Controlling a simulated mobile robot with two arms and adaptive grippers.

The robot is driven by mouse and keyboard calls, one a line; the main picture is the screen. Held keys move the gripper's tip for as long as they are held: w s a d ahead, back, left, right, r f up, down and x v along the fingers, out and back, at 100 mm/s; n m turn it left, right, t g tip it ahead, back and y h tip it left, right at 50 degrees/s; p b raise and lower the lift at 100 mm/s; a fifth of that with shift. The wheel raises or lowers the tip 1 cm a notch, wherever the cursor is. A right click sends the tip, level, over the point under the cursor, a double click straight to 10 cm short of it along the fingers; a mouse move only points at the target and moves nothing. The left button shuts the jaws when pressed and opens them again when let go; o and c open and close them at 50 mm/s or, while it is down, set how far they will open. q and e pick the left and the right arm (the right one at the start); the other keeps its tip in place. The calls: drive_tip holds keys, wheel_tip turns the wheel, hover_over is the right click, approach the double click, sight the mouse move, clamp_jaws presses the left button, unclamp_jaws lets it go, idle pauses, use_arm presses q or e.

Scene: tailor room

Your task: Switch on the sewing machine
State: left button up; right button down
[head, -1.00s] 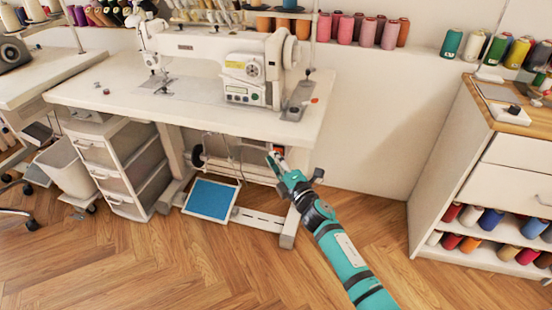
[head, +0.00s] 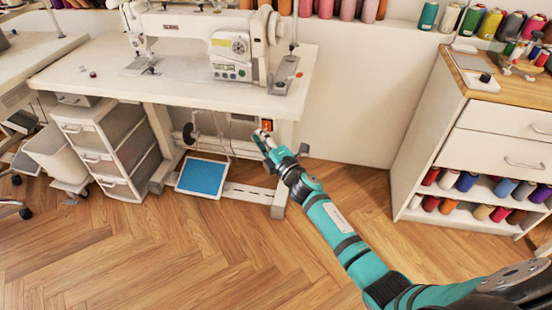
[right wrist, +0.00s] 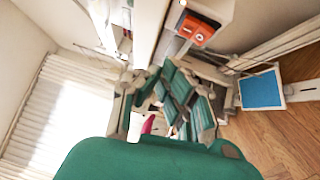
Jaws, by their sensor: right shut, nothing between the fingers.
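The white sewing machine (head: 190,35) stands on its white table (head: 175,92) in the head view. A small orange-red switch (head: 267,125) sits in a housing under the tabletop, near the right table leg. The switch box also shows at the top of the right wrist view (right wrist: 197,30). My teal right gripper (head: 261,137) is shut and empty, just below and in front of the switch, with a small gap seeming to lie between them. Its fingers show in the right wrist view (right wrist: 180,90). The switch's rocker position is too small to tell. My left gripper is out of view.
A blue-topped pedal (head: 202,177) hangs under the table. A drawer unit (head: 105,150) stands under its left side. A white cabinet (head: 480,130) with thread spools stands at the right. Wooden floor (head: 200,250) is clear in front.

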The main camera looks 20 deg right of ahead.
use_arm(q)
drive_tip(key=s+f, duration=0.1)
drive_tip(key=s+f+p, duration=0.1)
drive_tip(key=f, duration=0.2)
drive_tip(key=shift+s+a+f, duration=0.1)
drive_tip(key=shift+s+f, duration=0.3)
use_arm(e)
drive_tip(key=v, duration=0.9)
drive_tip(key=shift+s+d+r, duration=0.25)
drive_tip(key=shift+s+r, duration=0.15)
drive_tip(key=shift+r, duration=0.35)
